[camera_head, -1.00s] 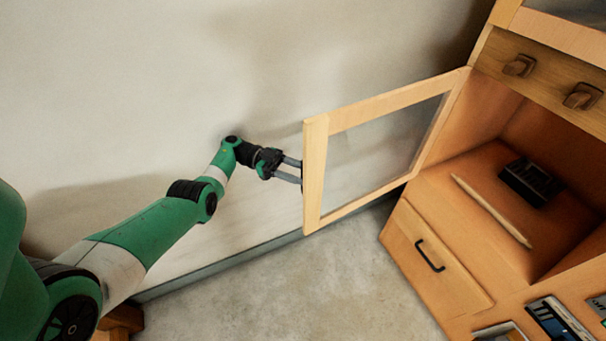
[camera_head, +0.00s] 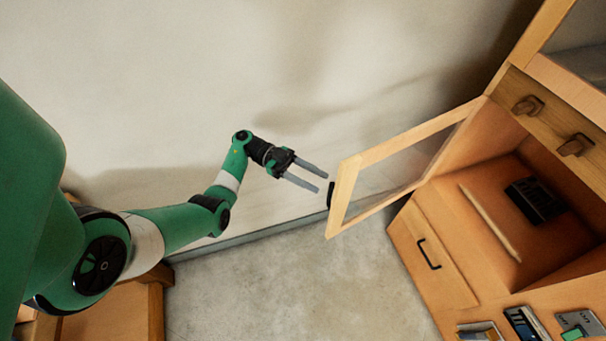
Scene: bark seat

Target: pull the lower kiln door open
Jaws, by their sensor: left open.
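A wooden-framed door with a clear pane (camera_head: 348,168) stands swung wide open from the left side of a wooden cabinet. A dark handle (camera_head: 330,195) shows at its free edge. My left gripper (camera_head: 322,181) is open and empty. Its two grey fingers point at the door's free edge and appear a little apart from the handle. The cabinet's open compartment (camera_head: 480,240) shows behind the door. My right gripper is not in view.
A dark block (camera_head: 535,200) and a thin light stick (camera_head: 490,222) lie in the compartment. A drawer with a black handle (camera_head: 430,253) is below. Two brown knobs (camera_head: 528,105) sit above. Several small items lie at lower right. The floor (camera_head: 300,290) is clear.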

